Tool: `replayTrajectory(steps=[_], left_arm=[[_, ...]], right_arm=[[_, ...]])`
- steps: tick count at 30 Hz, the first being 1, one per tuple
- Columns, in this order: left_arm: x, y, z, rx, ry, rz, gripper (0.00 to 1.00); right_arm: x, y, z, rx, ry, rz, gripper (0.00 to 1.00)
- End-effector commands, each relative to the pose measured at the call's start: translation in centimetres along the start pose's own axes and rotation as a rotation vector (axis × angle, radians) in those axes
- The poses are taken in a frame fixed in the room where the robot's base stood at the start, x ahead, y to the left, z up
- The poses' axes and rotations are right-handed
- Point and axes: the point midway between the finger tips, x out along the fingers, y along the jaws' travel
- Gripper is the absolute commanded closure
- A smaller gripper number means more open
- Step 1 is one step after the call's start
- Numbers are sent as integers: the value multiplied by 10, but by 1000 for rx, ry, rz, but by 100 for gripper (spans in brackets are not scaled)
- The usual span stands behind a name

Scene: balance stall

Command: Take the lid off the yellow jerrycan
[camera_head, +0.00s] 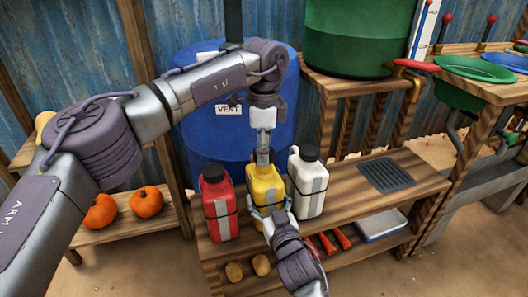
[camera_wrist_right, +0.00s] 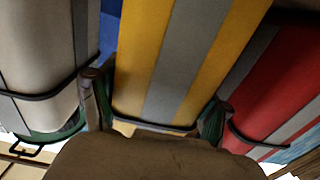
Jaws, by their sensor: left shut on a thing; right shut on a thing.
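The yellow jerrycan (camera_head: 266,186) stands upright on the wooden bench, between a red jerrycan (camera_head: 219,208) and a white jerrycan (camera_head: 306,188). A grey stripe runs down its front. My left gripper (camera_head: 263,158) reaches down from above and is shut on its lid, which the fingers mostly hide. My right gripper (camera_head: 268,212) comes from the front and is shut on the can's lower body. In the right wrist view the yellow jerrycan (camera_wrist_right: 135,60) sits between my right fingers (camera_wrist_right: 155,115), one on each side.
The red (camera_wrist_right: 285,90) and white (camera_wrist_right: 35,50) jerrycans stand close beside my right fingers. A blue barrel (camera_head: 195,130) stands behind. A dark grate (camera_head: 386,175) lies on the bench at right, with free wood before it. Pumpkins (camera_head: 146,201) sit at left.

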Motion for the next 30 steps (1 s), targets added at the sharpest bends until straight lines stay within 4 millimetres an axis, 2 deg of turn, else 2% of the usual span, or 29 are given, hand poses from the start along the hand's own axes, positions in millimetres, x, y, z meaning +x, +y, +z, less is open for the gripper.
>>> replayTrajectory(steps=[13,24,30], left_arm=[[-5,0,0,0,1,-1,91],[-42,0,0,1,1,-1,91],[-43,0,0,1,1,0,91]], right_arm=[[0,0,0,0,-1,0,100],[0,0,1,0,-1,0,100],[0,0,0,0,-1,0,100]])
